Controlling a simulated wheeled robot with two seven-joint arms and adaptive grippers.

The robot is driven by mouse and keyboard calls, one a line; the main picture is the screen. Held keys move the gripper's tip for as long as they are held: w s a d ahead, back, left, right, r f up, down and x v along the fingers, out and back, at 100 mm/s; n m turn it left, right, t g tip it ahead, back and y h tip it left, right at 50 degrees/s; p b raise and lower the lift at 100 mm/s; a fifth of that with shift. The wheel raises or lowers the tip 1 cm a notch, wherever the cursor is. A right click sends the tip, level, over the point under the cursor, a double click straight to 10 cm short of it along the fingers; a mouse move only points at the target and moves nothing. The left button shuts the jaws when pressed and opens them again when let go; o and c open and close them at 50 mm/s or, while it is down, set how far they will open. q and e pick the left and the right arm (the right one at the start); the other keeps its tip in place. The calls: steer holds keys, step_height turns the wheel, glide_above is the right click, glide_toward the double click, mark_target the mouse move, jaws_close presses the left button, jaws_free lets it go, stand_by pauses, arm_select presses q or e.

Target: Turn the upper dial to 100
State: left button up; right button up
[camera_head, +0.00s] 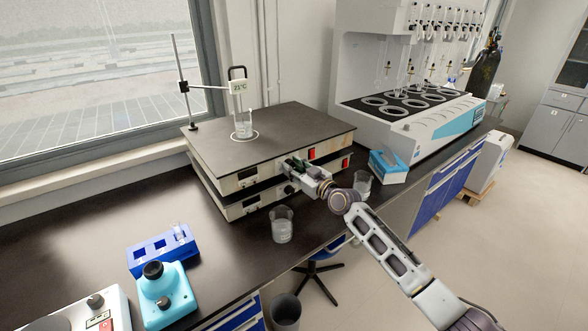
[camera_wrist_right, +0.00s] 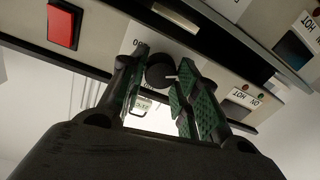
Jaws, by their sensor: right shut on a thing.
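Two flat hot plate units are stacked on the bench, the upper unit (camera_head: 240,180) and the lower unit (camera_head: 240,207). My right gripper (camera_head: 288,168) reaches the front of the upper unit and covers its dial in the head view. In the right wrist view, which is upside down, the black round dial (camera_wrist_right: 160,72) with a small white mark sits between the green finger pads of my right gripper (camera_wrist_right: 160,88). The gripper is shut on it. Part of a printed number shows beside the dial; the full setting cannot be read. My left gripper is not in view.
A glass beaker (camera_head: 243,127) stands on the upper plate near a 21°C thermometer (camera_head: 238,86). Two beakers, one in front (camera_head: 282,226) and one right of the gripper (camera_head: 362,184), stand close to my right arm. A red switch (camera_wrist_right: 65,25) is near the fingers.

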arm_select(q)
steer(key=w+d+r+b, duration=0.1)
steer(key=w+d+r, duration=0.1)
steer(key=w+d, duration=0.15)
arm_select(e)
steer(key=m+t+p, duration=0.1)
steer(key=m, duration=1.4)
steer(key=shift+f, duration=0.1)
steer(key=shift+m+p, duration=0.35)
steer(key=shift+m, duration=0.15)
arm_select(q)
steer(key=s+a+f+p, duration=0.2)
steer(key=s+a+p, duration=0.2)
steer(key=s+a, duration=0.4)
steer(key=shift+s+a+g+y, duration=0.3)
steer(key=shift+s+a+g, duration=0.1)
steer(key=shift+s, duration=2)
arm_select(e)
steer(key=shift+f+m+t+h, duration=0.15)
steer(key=shift+m+h, duration=0.15)
steer(key=shift+m, duration=1.85)
steer(key=shift+r+m+t+h, duration=0.15)
steer(key=shift+m+h, duration=0.15)
steer(key=shift+m, duration=1.85)
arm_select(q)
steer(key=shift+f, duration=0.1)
arm_select(e)
steer(key=shift+f, duration=0.1)
